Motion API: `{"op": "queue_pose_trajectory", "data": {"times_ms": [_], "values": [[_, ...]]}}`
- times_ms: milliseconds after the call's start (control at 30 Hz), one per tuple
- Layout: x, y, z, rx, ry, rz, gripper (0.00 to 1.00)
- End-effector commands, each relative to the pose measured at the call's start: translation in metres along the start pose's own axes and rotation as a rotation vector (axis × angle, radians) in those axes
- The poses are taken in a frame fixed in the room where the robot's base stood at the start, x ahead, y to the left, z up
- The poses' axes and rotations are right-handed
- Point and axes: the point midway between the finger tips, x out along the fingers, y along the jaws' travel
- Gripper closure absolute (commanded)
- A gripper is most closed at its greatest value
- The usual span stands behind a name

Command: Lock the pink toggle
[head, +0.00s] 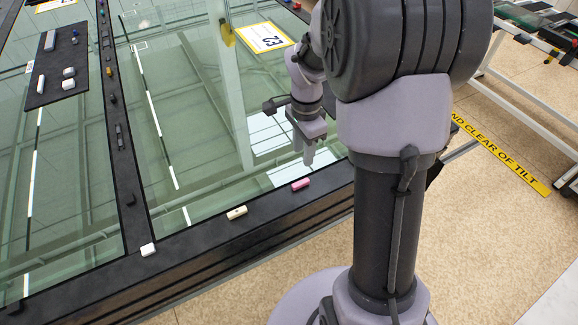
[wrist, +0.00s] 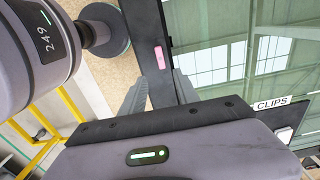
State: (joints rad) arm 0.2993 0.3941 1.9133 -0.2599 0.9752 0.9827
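The pink toggle (head: 301,184) is a small block on the dark frame rail along the near edge of the glass. In the wrist view the pink toggle (wrist: 159,57) lies on the dark rail, ahead of my fingertips and roughly between their lines. My gripper (head: 309,157) is above the glass near the toggle in the head view and apart from it. In the wrist view my gripper (wrist: 160,88) has its two fingers spread with nothing between them.
A cream toggle (head: 237,213) and a white toggle (head: 148,249) sit farther left on the same rail. A dark mat (head: 45,88) with loose pieces lies on the glass at upper left. A yellow-edged card (head: 264,38) lies on the far glass. A "CLIPS" label (wrist: 272,104) shows in the wrist view.

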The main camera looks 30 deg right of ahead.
Motion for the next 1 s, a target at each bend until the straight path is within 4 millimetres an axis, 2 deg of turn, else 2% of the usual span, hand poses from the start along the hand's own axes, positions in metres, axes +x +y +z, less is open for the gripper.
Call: {"op": "queue_pose_trajectory", "data": {"times_ms": [33, 200, 400, 600, 867, 1000], "values": [[0.02, 0.001, 0.001, -0.002, -0.001, 0.004, 0.63], [0.072, 0.001, 0.001, -0.003, -0.001, 0.003, 0.63], [0.114, 0.0, 0.001, -0.004, 0.0, 0.001, 0.63], [0.128, 0.0, 0.001, -0.003, 0.0, -0.001, 0.63], [0.129, 0.0, 0.001, -0.004, 0.0, -0.001, 0.63], [0.129, 0.0, 0.001, -0.004, 0.0, -0.001, 0.88]]}}
